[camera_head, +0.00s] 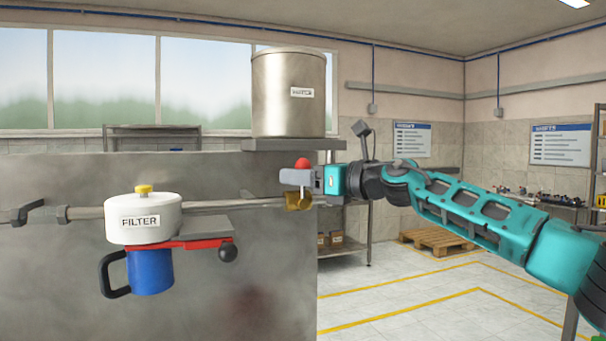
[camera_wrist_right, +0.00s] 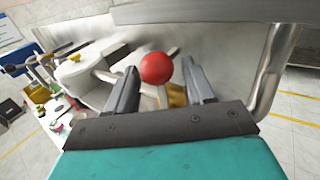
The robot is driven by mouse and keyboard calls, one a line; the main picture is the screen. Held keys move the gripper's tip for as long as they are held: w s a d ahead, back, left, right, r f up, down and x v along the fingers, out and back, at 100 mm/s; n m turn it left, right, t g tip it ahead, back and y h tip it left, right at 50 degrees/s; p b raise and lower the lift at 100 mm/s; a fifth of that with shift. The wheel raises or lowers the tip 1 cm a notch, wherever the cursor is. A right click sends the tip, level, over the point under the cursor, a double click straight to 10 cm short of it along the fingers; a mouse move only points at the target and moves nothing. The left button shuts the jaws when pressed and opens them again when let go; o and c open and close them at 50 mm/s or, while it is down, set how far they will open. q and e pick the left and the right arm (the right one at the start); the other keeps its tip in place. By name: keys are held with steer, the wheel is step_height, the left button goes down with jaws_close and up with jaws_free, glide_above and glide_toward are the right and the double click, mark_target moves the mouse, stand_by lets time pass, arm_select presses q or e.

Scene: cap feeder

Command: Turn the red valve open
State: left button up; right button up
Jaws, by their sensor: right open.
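The red valve shows as a round red knob (camera_head: 302,163) above a brass body (camera_head: 297,202) on the pipe below the metal tank. My right gripper (camera_head: 300,180) reaches in from the right at the valve, and its fingers partly hide the part between knob and brass body. The fingers are open; whether one touches the knob I cannot tell. My left gripper is not in view.
The metal tank (camera_head: 289,95) labelled water stands on a shelf (camera_head: 285,144) just above my gripper. A pipe (camera_head: 235,205) runs left to a white filter housing (camera_head: 143,218). Under it are a red bar (camera_head: 180,244) and a blue cup (camera_head: 150,272).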

steer(key=shift+c, duration=0.4)
jaws_close()
